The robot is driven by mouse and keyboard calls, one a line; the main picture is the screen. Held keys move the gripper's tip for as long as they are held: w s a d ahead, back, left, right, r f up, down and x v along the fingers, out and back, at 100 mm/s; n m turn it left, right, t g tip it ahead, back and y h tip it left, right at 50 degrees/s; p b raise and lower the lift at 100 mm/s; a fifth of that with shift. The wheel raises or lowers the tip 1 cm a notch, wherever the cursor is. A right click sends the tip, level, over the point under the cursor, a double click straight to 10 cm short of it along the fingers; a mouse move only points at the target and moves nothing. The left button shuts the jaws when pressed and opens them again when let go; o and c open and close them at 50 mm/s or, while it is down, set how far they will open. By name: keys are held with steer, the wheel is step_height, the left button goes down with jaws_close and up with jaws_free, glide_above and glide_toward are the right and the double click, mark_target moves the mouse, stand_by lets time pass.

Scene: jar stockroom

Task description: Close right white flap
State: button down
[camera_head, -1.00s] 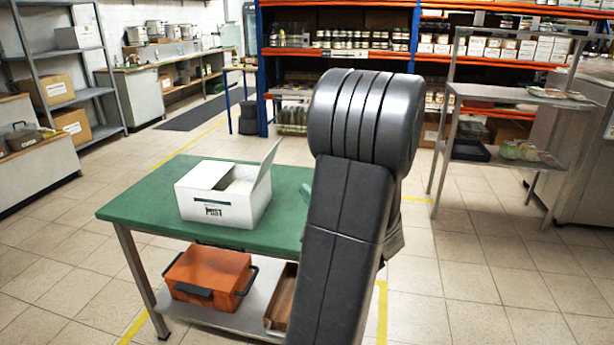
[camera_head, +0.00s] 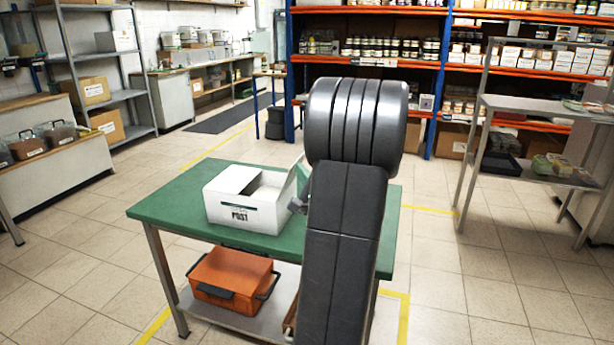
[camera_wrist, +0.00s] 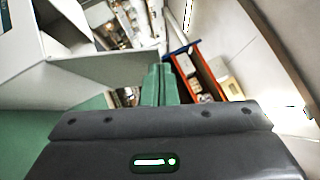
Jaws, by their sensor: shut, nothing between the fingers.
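The right white flap (camera_head: 291,188) stands up and leans outward to the right. My arm hides part of its right side. In the wrist view the box (camera_wrist: 20,45) is at the upper left, and the flap (camera_wrist: 105,70) reaches from it towards my fingers. My gripper (camera_wrist: 160,72) is shut and empty, its green fingers at the flap's outer end. I cannot tell whether they touch it.
An orange toolbox (camera_head: 228,275) sits on the table's lower shelf. A metal rack (camera_head: 520,105) stands at the right, and orange-beamed shelving (camera_head: 365,62) with jars at the back. Tiled floor is free left of the table.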

steer(key=shift+a, duration=0.1)
steer(key=w+a+r+n+g+h+p, duration=0.3)
steer(key=a+n+g+p, duration=0.35)
steer(key=a, duration=0.25)
steer(key=w+a+f+n+g+h+p, duration=0.2)
steer(key=a+f+p, duration=0.6)
steer(key=p, duration=1.2)
steer(key=shift+w+a+n+h, duration=0.15)
steer(key=shift+a+n+h, duration=0.15)
steer(key=shift+n+h, duration=0.85)
steer(key=shift+r, duration=0.15)
